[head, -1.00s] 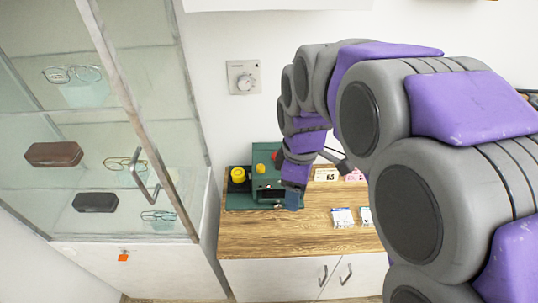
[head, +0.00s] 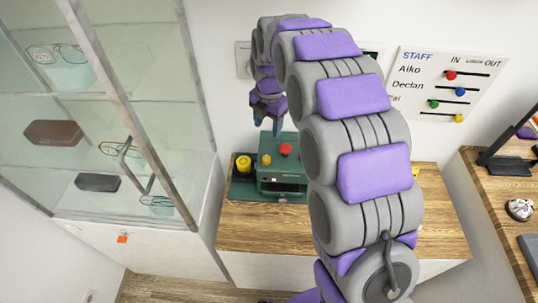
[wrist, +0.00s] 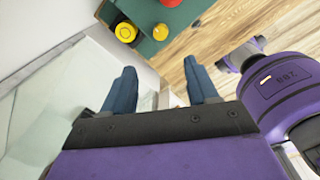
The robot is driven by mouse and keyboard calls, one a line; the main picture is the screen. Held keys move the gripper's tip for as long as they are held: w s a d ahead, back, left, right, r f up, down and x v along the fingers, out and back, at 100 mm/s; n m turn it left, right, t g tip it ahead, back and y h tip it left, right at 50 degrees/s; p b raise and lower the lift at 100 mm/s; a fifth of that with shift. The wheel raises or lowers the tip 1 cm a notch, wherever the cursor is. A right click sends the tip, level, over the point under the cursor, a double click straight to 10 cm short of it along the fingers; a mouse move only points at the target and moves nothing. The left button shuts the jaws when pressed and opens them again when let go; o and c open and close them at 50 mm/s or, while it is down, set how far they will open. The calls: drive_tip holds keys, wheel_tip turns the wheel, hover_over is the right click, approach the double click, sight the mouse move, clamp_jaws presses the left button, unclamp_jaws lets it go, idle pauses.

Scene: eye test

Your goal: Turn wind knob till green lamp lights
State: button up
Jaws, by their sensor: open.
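A green device (head: 262,194) stands on the wooden cabinet top. It has a large yellow knob (head: 243,163) at its left, a smaller yellow knob (head: 266,159) and a red round top (head: 285,149).
A wall plate (head: 242,60) is partly behind my arm. A staff board (head: 450,85) hangs at right. A desk (head: 490,190) stands far right.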

sight(266, 158)
drive_tip(key=f, duration=0.5)
drive_tip(key=f+b, duration=0.1)
drive_tip(key=f, duration=0.4)
drive_tip(key=f+b, duration=0.1)
drive_tip(key=f, duration=0.4)
drive_tip(key=shift+w+a, duration=0.2)
drive_tip(key=shift+a, duration=0.05)
drive_tip(key=shift+a+f, duration=0.35)
drive_tip(key=shift+f, duration=0.05)
drive_tip(key=shift+d, duration=0.4)
drive_tip(key=shift+d+r, duration=0.1)
drive_tip(key=shift+d, duration=0.05)
drive_tip(key=shift+c, duration=0.7)
drive_tip(key=shift+a, duration=0.25)
drive_tip(key=c, duration=0.9)
